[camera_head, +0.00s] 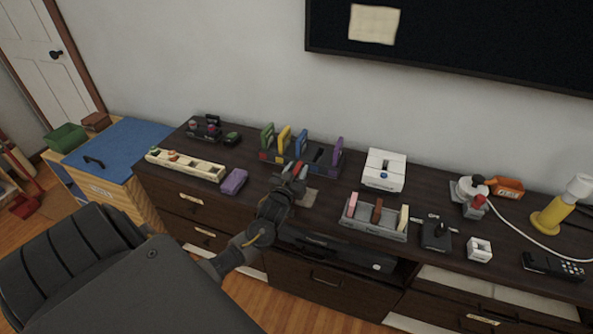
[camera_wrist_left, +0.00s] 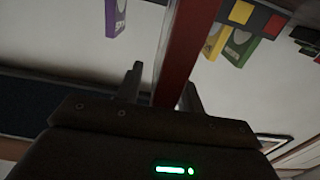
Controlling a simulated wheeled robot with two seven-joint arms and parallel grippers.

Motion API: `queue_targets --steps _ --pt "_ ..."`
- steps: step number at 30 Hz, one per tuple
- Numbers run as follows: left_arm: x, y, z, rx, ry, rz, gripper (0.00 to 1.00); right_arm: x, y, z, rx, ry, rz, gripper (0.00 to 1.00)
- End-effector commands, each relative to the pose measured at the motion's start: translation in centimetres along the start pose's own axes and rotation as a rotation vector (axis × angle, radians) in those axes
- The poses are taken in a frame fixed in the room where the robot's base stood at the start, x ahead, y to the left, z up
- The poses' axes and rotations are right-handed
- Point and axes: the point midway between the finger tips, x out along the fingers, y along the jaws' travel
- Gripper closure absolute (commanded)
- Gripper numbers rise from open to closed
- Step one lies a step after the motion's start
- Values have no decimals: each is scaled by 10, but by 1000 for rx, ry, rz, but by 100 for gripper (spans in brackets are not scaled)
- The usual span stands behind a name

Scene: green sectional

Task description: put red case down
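The red case (camera_wrist_left: 187,45) stands between the fingers of my left gripper (camera_wrist_left: 161,80) in the left wrist view. In the head view only a small red part (camera_head: 297,168) shows at the left gripper (camera_head: 292,172), which is over the dresser top in front of the case rack. The rack (camera_head: 270,157) holds upright green (camera_head: 267,136), yellow (camera_head: 284,139), blue (camera_head: 300,143) and purple (camera_head: 336,151) cases. A gap shows between the blue and purple ones. The red case's lower end is hidden in the head view. My right gripper is not in view.
A purple object (camera_head: 234,181) and a long cream block tray (camera_head: 185,164) lie left of the gripper. A grey tray (camera_head: 374,229) with several upright blocks and a white box (camera_head: 384,170) stand to the right. The wall and black screen (camera_head: 470,35) are behind.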

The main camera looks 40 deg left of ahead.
Motion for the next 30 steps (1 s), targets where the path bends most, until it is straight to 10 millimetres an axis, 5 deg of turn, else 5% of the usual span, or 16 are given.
queue_targets --steps 5,21,30 --pt "-1 0 -4 0 0 1 62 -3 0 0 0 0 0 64" --pt "-101 0 -1 -1 -1 1 62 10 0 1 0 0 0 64" --pt "-120 0 -3 0 0 -1 62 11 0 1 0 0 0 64"
